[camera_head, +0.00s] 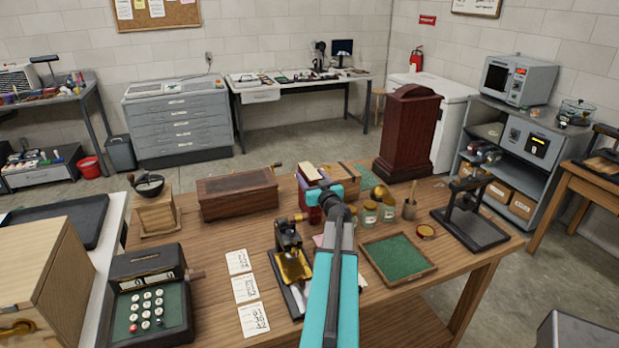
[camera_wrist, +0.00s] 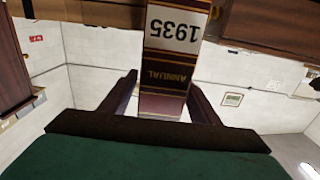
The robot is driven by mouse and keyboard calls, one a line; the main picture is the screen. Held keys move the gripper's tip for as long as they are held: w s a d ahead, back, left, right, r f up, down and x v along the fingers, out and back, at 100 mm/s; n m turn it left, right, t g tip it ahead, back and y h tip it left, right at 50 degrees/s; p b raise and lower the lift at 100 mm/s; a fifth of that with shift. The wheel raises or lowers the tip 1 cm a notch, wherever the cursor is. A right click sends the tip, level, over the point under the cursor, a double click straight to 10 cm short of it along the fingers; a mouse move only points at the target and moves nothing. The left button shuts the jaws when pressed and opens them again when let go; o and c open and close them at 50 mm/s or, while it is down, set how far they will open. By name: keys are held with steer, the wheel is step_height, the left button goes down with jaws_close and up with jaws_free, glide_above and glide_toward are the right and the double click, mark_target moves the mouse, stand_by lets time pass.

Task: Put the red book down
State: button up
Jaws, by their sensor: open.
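The red book is seen close up in the wrist view, its dark red spine (camera_wrist: 168,75) marked "1935" on a white label and "ANNUAL" in gold. The spine sits between the two fingers of my gripper (camera_wrist: 162,100), which are open, with a gap visible on the left side. In the head view my gripper (camera_head: 322,192) is over the back middle of the wooden table (camera_head: 215,230), and my arm covers part of it. A pale top edge and dark red sides of the book (camera_head: 312,173) show there. What the book's base rests on is hidden.
Glass jars (camera_head: 370,213) stand close right of the gripper, with a green-lined tray (camera_head: 398,258) in front. A long wooden box (camera_head: 237,193) lies to the left, and a tall dark red case (camera_head: 407,133) stands behind right. White cards (camera_head: 245,288) lie front left.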

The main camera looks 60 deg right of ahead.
steer(key=b+v, duration=0.1)
steer(key=v, duration=1)
steer(key=shift+b, duration=0.3)
steer(key=shift+o, duration=0.4)
steer(key=shift+f, duration=0.1)
steer(key=s+f, duration=0.1)
steer(key=s+a+f+p, duration=0.1)
steer(key=f, duration=0.1)
steer(key=s+a+f, duration=0.1)
steer(key=shift+f, duration=0.35)
steer(key=shift+w+d, duration=0.1)
steer(key=shift+w, duration=0.05)
steer(key=p+x, duration=0.2)
steer(key=x, duration=0.6)
steer(key=shift+w, duration=0.15)
stand_by(0.3)
steer(key=shift+w+d, duration=0.1)
steer(key=shift+d, duration=0.05)
steer(key=shift+p+x, duration=1.3)
steer(key=shift+x, duration=1.2)
